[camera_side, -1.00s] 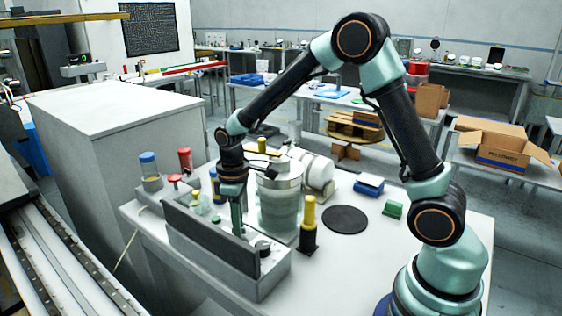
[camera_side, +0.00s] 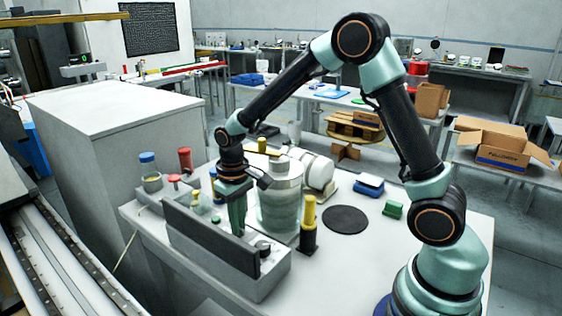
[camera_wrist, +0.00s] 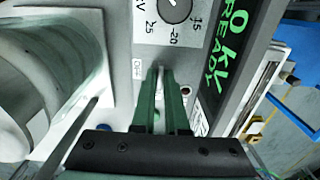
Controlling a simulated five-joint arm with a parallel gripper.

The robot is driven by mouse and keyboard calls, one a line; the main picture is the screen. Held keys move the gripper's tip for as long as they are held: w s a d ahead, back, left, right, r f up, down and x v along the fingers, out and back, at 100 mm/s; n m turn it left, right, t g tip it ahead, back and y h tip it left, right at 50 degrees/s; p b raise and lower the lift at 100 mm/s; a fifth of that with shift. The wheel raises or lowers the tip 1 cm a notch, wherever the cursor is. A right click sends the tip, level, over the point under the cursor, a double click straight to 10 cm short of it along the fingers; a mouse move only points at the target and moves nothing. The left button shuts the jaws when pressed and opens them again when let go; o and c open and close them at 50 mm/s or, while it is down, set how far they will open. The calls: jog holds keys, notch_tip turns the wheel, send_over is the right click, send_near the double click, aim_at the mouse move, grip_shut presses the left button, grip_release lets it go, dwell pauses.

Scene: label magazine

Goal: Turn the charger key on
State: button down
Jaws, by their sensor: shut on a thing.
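The charger is a low grey box (camera_side: 262,288) with a dark upright panel, at the front left of the table. In the wrist view, its green display (camera_wrist: 222,50) reads 0 kV READY. My gripper (camera_side: 239,232) points down at the charger's top, left of its round knob (camera_side: 264,247). In the wrist view, my gripper (camera_wrist: 162,74) is shut on the charger key, which the fingers mostly hide. The dial (camera_wrist: 176,8) with kV marks lies just beyond the fingertips.
A large pale cylinder (camera_side: 279,205) stands close behind the charger, and a yellow-and-black post (camera_side: 308,225) stands to its right. Small vessels with red and blue caps (camera_side: 148,165) stand at the left.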

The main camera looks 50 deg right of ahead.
dwell(0.3)
jog(key=c, duration=0.9)
grip_release()
jog(key=shift+c, duration=0.2)
jog(key=shift+r, duration=0.1)
notch_tip(320, 180, up, 12)
jog(key=shift+r, duration=0.1)
jog(key=s+d+r+t, duration=0.1)
jog(key=s+r+t, duration=0.1)
jog(key=s, duration=0.4)
jog(key=s+d+r+t, duration=0.1)
jog(key=s+r+t, duration=0.1)
jog(key=s, duration=0.5)
jog(key=shift+s+d+r+t, duration=0.15)
jog(key=shift+d+t, duration=0.1)
jog(key=shift+t, duration=0.55)
